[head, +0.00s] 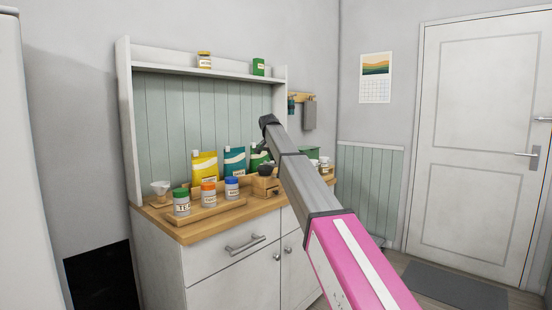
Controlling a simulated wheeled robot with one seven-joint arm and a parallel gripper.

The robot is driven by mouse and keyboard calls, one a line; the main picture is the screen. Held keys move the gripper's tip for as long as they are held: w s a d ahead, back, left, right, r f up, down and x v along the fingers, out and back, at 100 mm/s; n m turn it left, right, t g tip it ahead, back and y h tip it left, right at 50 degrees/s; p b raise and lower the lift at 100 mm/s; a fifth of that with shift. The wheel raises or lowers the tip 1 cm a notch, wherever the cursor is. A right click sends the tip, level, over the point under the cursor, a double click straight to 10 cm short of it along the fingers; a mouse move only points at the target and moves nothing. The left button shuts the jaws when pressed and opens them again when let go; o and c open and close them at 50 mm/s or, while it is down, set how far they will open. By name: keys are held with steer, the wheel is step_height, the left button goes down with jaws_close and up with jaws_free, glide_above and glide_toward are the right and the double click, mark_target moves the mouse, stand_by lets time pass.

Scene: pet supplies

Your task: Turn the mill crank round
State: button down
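The mill (263,187) is a small wooden box with a dark rounded top, standing on the wooden counter near its middle. My arm crosses in front of its right side. I cannot make out the crank; it may be hidden behind my arm. The far end of my arm, with my gripper (263,148), shows as a small dark shape above the mill in the picture, in front of the pouches. Its fingers cannot be made out, and I see nothing held. I cannot tell its exact distance from the mill.
The counter (205,232) holds a tray with labelled jars (208,193), a white funnel-shaped piece (160,190), and yellow (204,168) and teal (234,161) pouches behind. A green box (308,153) stands right of my arm. A shelf (220,73) runs above; a door (478,140) is at right.

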steer(key=c, duration=0.8)
jaws_free()
steer(key=v, duration=1.1)
steer(key=shift+s+f, duration=0.1)
